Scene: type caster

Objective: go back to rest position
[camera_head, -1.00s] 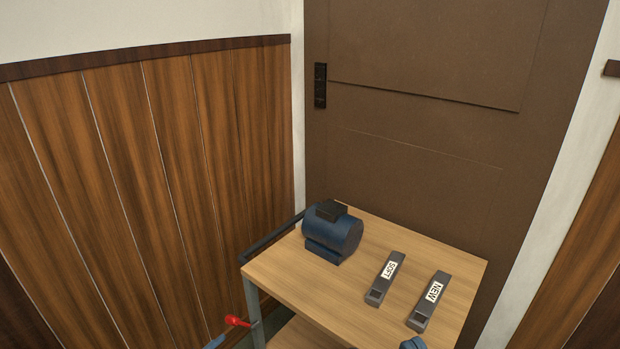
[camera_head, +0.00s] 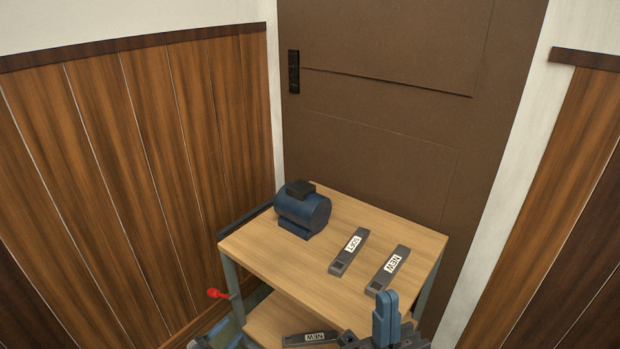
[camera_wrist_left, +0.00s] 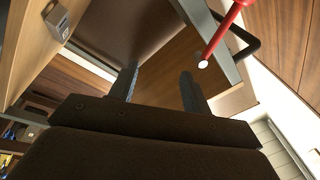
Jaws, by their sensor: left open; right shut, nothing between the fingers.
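My left gripper (camera_wrist_left: 157,82) is open and empty in the left wrist view, its two dark fingers apart under the cart. In the head view only a small blue-grey part of it shows at the bottom left edge. My right gripper (camera_head: 385,318) is shut and empty, its blue fingers together pointing up in front of the cart's near right side. Most of both arms is out of view.
The wooden cart (camera_head: 262,262) bears a blue motor (camera_head: 302,210), a "SOFT" block (camera_head: 348,252) and a "NEW" block (camera_head: 388,270). Another "NEW" block (camera_head: 310,339) lies on its lower shelf. A red-tipped lever (camera_head: 217,293) sticks out left. The brown door (camera_head: 380,150) stands behind.

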